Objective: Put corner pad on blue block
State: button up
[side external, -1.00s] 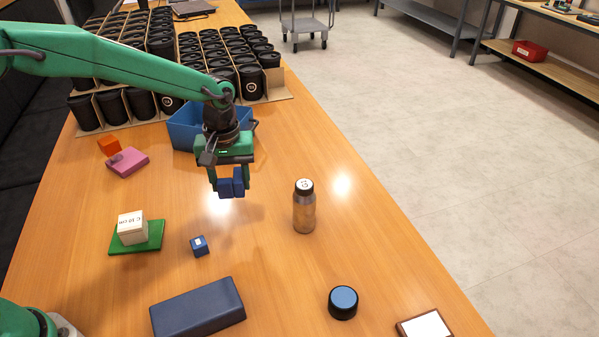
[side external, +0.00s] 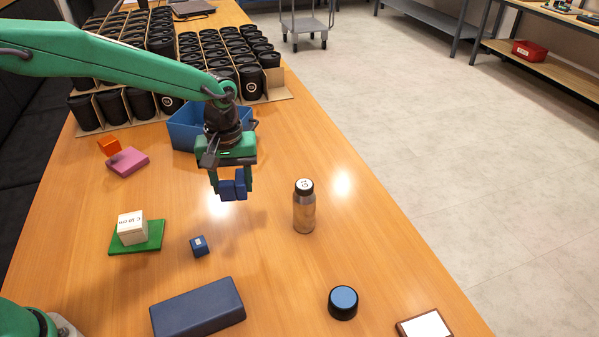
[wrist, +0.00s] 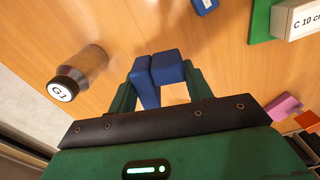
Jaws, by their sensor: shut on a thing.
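My gripper (side external: 232,184) is shut on a dark blue corner pad (side external: 240,186) and holds it above the table, in front of a blue bin. In the wrist view the pad (wrist: 167,68) sits between the two green fingers of my gripper (wrist: 162,82) and looks bent, in two joined parts. A long dark blue block (side external: 198,308) lies flat at the front of the table, with nothing on its top. It is below my gripper in the side view and is not visible in the wrist view.
A small blue cube (side external: 199,246) lies between gripper and block. A steel bottle (side external: 304,212) stands right. A white box (side external: 131,228) is on a green pad (side external: 153,236) at left. A black-rimmed blue puck (side external: 343,302) is front right. The blue bin (side external: 184,128) stands behind.

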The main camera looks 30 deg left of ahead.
jog(key=s+d+r+n, duration=0.15)
jog(key=s+d, duration=0.35)
jog(key=s, duration=0.5)
send_over(195, 310)
jog(key=shift+r+n, duration=0.3)
jog(key=shift+n, duration=0.15)
jog(key=shift+f, duration=0.1)
jog(key=shift+f, duration=3.9)
jog(key=shift+f, duration=0.2)
jog(key=o, duration=0.9)
jog(key=shift+o, duration=0.2)
jog(key=shift+r, duration=0.25)
